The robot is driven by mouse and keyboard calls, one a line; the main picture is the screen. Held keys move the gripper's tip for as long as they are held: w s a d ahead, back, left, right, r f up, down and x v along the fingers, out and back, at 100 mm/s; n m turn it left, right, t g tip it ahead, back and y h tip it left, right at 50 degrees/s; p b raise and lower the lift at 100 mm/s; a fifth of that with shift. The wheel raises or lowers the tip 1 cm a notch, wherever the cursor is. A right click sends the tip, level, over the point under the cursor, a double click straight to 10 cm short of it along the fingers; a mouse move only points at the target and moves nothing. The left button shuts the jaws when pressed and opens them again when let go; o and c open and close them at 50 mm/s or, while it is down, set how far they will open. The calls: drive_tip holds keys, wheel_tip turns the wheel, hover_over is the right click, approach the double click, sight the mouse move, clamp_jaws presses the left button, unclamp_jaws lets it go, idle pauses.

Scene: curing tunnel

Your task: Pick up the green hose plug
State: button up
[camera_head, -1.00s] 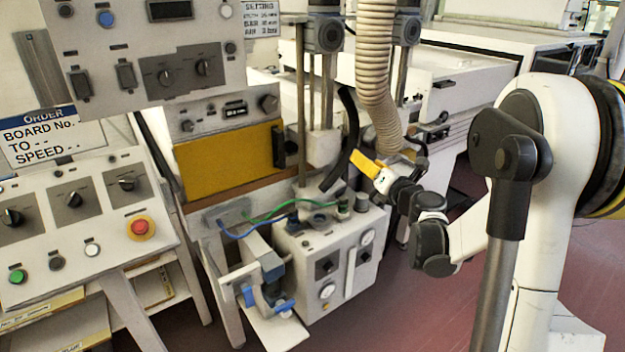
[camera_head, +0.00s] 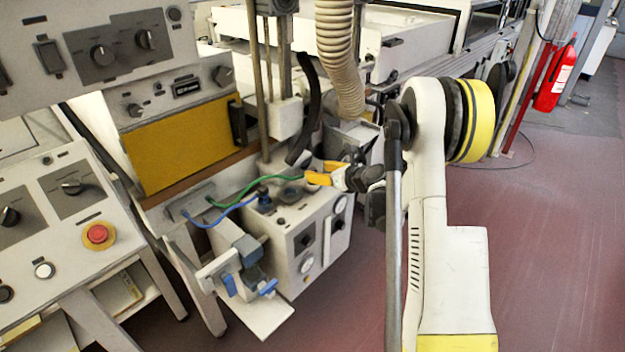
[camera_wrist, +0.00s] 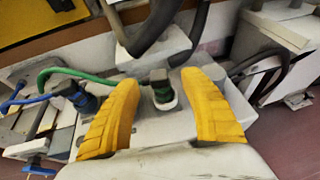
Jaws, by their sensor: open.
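The green hose plug (camera_wrist: 159,78) shows in the wrist view as a small dark green-and-grey piece standing upright on top of the grey machine box (camera_wrist: 138,133). The green hose (camera_wrist: 62,72) runs from the left toward it, passing behind my left finger. My gripper (camera_wrist: 160,85) is open, its yellow fingers on either side of the plug in the picture. I cannot tell whether they touch it. In the head view my gripper (camera_head: 318,175) is at the right end of the green hose (camera_head: 262,183), above the box (camera_head: 290,232); the plug is hidden there.
A blue hose (camera_head: 222,217) ends in a blue plug (camera_wrist: 80,98) left of my gripper. A black pipe (camera_head: 308,110) and a ribbed beige hose (camera_head: 335,60) hang close behind it. A grey bracket with blue clamps (camera_head: 240,270) stands at the front left. The red floor at right is free.

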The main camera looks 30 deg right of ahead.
sight(313, 170)
drive_tip(key=b+x, duration=0.1)
drive_tip(key=x, duration=0.3)
drive_tip(key=shift+s+a, duration=0.1)
clamp_jaws()
drive_tip(key=shift+r, duration=0.1)
